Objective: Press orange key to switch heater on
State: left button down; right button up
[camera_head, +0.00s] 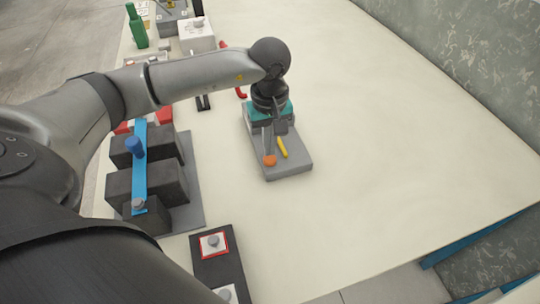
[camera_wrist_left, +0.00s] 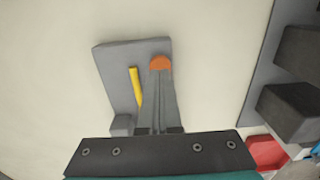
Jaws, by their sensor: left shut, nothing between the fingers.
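The orange key (camera_head: 270,160) is a small rounded knob on the front part of a flat grey panel (camera_head: 292,168). A yellow bar (camera_head: 283,147) lies beside it on the panel. My left gripper (camera_head: 268,151) points down over the panel, its fingers shut and empty, with the tips right at the orange key. In the left wrist view the closed fingertips (camera_wrist_left: 160,70) overlap the near edge of the orange key (camera_wrist_left: 160,62). I cannot tell whether they touch it. The yellow bar (camera_wrist_left: 136,85) is left of the fingers there. My right gripper is out of view.
Dark blocks (camera_head: 160,180) joined by a blue strip (camera_head: 140,165) stand left of the panel. A dark box with a red-framed knob (camera_head: 213,243) is at the front. A green bottle (camera_head: 136,28) and a white box (camera_head: 196,36) stand behind. The table's right side is clear.

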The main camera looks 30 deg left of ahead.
aim_at(268, 158)
pick_arm(q)
jog(key=shift+f, duration=0.15)
dwell(0.5)
jog(key=shift+f+b, duration=0.9)
jog(key=shift+b, duration=0.05)
jog(key=shift+r+p, duration=2)
jog(key=shift+r, duration=1.15)
jog(key=shift+s+a, duration=0.15)
jog(key=s+a+b, duration=0.1)
jog(key=s+a, duration=0.5)
jog(key=s, duration=0.1)
jog(key=shift+s+b, duration=0.2)
jog(key=shift+b, duration=0.1)
